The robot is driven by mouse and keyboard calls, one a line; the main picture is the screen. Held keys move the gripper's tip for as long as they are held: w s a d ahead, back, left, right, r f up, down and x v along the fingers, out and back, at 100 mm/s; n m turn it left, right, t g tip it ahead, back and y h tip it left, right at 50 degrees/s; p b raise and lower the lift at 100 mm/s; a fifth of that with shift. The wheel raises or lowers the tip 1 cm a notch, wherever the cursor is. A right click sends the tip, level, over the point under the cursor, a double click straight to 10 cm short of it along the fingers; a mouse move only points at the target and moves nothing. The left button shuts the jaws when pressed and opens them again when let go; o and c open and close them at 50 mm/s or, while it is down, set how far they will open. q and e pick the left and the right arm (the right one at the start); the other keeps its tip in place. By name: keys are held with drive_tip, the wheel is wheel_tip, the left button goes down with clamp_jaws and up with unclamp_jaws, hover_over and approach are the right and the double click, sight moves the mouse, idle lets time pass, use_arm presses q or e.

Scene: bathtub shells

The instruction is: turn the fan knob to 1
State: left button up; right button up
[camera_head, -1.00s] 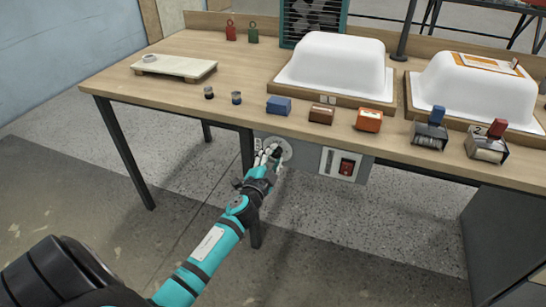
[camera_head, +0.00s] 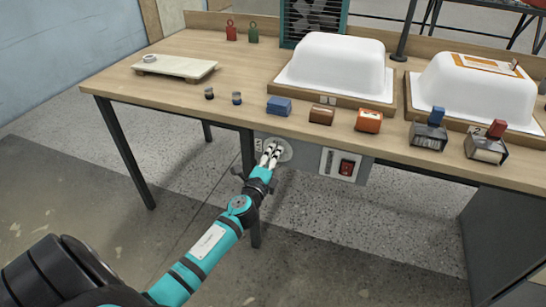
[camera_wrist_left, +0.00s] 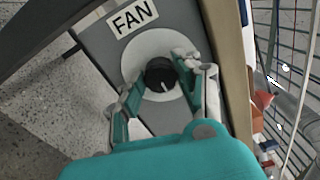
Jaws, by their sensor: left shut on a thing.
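The fan knob (camera_wrist_left: 158,72) is a small black knob with a short white pointer line. It sits on a pale round plate (camera_wrist_left: 137,52) beside a white FAN label (camera_wrist_left: 131,18). In the left wrist view the pointer line faces towards the lower right of the picture; no dial numbers are readable. My left gripper (camera_wrist_left: 157,78) is shut on the knob, one finger at each side. In the head view my left gripper (camera_head: 271,153) is at the round plate (camera_head: 285,150) under the table's front edge and hides the knob. My right gripper is not in view.
A red switch (camera_head: 346,168) is on the same panel, right of the plate. The table (camera_head: 180,85) above holds two white tub shells (camera_head: 340,62), coloured blocks (camera_head: 321,115) and two small dark pieces (camera_head: 237,98). A table leg (camera_head: 250,205) stands behind my left arm.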

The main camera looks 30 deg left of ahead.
use_arm(q)
drive_tip(key=shift+m, duration=0.4)
drive_tip(key=shift+d, duration=0.1)
drive_tip(key=o, duration=1.1)
drive_tip(key=shift+o, duration=0.2)
drive_tip(key=v, duration=1.2)
drive_tip(key=shift+f, duration=0.15)
